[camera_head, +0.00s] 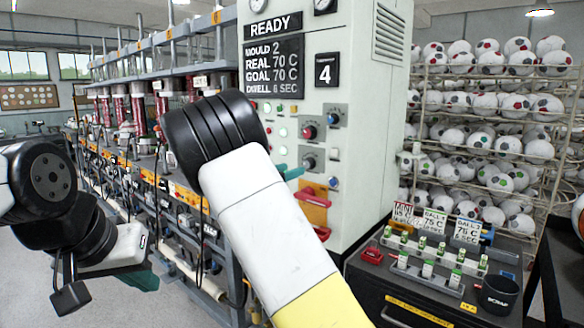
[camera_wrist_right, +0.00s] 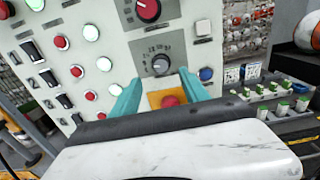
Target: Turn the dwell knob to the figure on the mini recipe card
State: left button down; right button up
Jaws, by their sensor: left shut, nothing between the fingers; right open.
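A dark knob with a number scale (camera_head: 309,161), apparently the dwell knob, sits below a red knob (camera_head: 309,132). The dark knob also shows in the right wrist view (camera_wrist_right: 160,64); its figures are too small to read. My right gripper (camera_wrist_right: 160,88) is open and empty in front of the panel, its teal fingertips just below the dark knob. Recipe cards (camera_head: 403,212) stand at the right; the mini card's figure is unclear. My left gripper (camera_head: 144,281) is shut and empty, low at the left.
A blue button (camera_wrist_right: 206,74) is right of the dark knob. A row of presses (camera_head: 170,185) runs left. A ball rack (camera_head: 490,130) and scrap cup (camera_head: 499,295) are right.

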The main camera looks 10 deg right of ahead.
aim_at(306, 165)
jog(key=x, duration=0.7)
jog(key=shift+w+d, duration=0.1)
jog(key=shift+d, duration=0.1)
jog(key=shift+c, duration=0.2)
grip_shut()
jog(key=m, duration=0.5)
jog(key=shift+m, duration=0.3)
jog(key=shift+o, duration=0.2)
grip_release()
